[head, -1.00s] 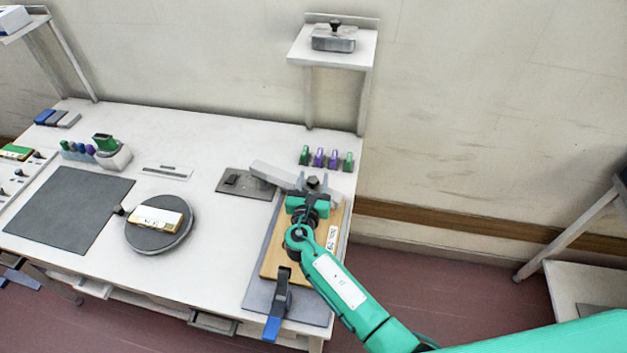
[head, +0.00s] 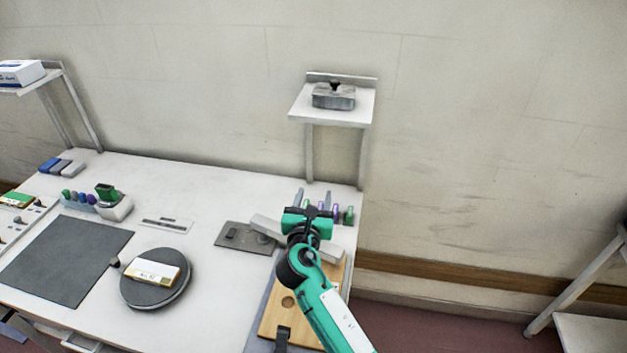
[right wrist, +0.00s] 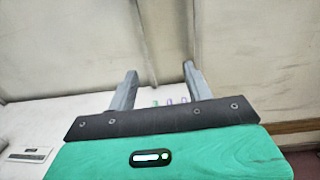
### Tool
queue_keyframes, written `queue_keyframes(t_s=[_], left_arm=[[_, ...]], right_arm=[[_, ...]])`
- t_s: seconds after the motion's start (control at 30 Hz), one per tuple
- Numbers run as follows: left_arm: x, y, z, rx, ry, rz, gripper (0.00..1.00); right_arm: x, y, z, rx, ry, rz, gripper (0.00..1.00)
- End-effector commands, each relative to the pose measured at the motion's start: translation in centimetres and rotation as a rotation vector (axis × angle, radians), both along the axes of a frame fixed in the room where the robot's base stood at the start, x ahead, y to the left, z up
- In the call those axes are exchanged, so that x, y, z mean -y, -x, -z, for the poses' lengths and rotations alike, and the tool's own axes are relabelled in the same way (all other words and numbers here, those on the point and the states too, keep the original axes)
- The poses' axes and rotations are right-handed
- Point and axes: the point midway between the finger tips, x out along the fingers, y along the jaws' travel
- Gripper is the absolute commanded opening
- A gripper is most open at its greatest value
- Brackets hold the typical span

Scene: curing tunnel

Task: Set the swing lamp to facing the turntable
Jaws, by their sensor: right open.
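The turntable (head: 150,296) is a dark round disc on the bench, with a small labelled block (head: 152,273) on it. A pale grey bar (head: 266,223), which looks like the swing lamp, reaches from above a dark plate to the right, behind my right gripper; its middle is hidden. It lies crosswise, and I cannot tell which way its lit side faces. My right gripper (head: 312,198) is open, above the bench's right part, fingers pointing to the wall. In the right wrist view the gripper (right wrist: 158,75) has nothing between its fingers. My left gripper is not in view.
A wooden board (head: 285,318) with a dark clamp lies below my right arm. Several green and purple pegs (head: 348,215) stand beyond the gripper. A wall shelf (head: 358,103) holds a grey box (head: 333,96). A dark mat (head: 65,260) lies left of the turntable.

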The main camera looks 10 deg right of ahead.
Motion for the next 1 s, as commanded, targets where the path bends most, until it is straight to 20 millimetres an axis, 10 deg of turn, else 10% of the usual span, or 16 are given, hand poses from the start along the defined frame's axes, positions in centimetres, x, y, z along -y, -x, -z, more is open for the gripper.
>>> queue_keyframes(t_s=[0.3,0.7,1.0], left_arm=[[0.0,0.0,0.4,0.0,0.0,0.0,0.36],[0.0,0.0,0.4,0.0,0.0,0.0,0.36],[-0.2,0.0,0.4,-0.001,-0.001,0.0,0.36]], right_arm=[[0.0,0.0,-5.5,0.002,-0.001,0.001,0.51],[0.0,0.0,-6.2,-0.001,0.001,0.0,0.51],[3.3,2.5,-1.5,-0.056,-0.318,0.055,0.0]])
